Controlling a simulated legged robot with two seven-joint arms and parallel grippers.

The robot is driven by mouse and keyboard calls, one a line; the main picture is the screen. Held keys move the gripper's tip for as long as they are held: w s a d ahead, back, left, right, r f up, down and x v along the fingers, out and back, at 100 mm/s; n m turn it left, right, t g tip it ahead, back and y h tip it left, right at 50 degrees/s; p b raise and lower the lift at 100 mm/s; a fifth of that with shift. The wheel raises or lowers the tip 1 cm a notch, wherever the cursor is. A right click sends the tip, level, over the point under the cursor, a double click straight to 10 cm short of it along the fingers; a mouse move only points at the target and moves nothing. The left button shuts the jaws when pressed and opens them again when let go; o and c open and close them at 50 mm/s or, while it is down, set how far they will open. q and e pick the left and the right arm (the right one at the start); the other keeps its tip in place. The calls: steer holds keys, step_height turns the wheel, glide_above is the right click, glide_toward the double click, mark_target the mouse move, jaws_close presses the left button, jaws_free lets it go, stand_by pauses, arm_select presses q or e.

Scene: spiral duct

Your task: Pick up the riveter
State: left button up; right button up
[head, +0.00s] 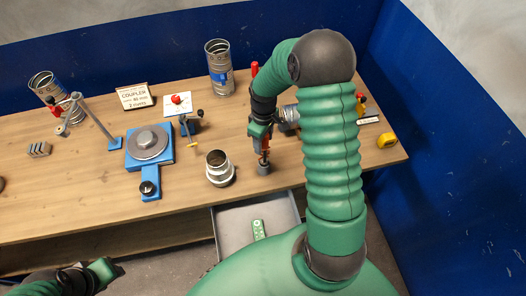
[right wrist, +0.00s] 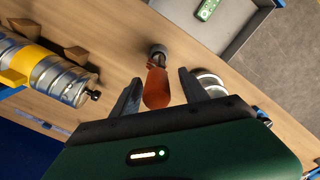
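The riveter shows in the head view as a narrow red and dark tool (head: 265,146) above a small grey cylinder (head: 263,168) near the bench's front edge, partly hidden by my right gripper (head: 260,136). In the right wrist view, an orange-red handle (right wrist: 157,88), apparently the riveter's, lies between the two dark fingers of the right gripper (right wrist: 160,92). The fingers are apart, with a gap visible on each side of the handle. My left gripper (head: 102,272) is at the lower left, in front of the bench; its fingers are unclear.
On the wooden bench (head: 90,180), a metal duct collar (head: 219,168) stands just left of the riveter. A silver duct (head: 289,117) lies behind. A blue turntable fixture (head: 150,147) is further left. An open grey drawer (head: 235,225) holds a green item. A yellow tape measure (head: 387,140) sits at right.

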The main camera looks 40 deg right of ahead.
steer(key=shift+d, duration=0.35)
jaws_close()
arm_select(q)
steer(key=shift+d, duration=0.35)
steer(key=shift+a, duration=0.1)
arm_select(e)
steer(key=shift+a, duration=0.1)
